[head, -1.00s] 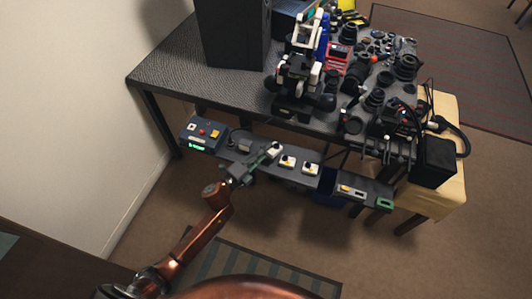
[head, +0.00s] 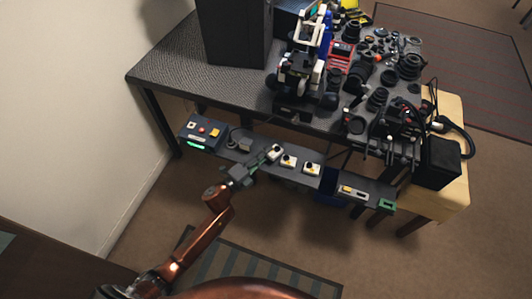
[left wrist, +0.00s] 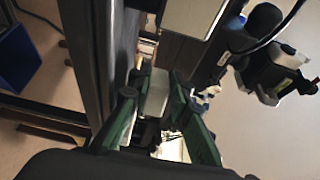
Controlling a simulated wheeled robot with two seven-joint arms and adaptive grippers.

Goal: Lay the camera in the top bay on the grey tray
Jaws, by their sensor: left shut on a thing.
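My left gripper (head: 262,160) reaches in from the left over the low grey bench. It is shut on a small white-and-black camera (head: 274,152), which looks tilted beside two similar cameras (head: 288,161) and (head: 312,168). In the left wrist view the green fingers (left wrist: 155,105) close on a pale block (left wrist: 155,92), and part of it is hidden by the fingers. The grey tray seems to be the dark grey surface (head: 300,178) under the other two cameras; its bays cannot be told apart. My right gripper is not in view.
A control box (head: 200,133) with a lit green strip stands at the bench's left end. A blue bin (head: 327,187) is beside the bench's right section. Above stands a table (head: 170,75) crowded with lenses and a black cabinet (head: 233,30). A cream stool (head: 440,195) stands right.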

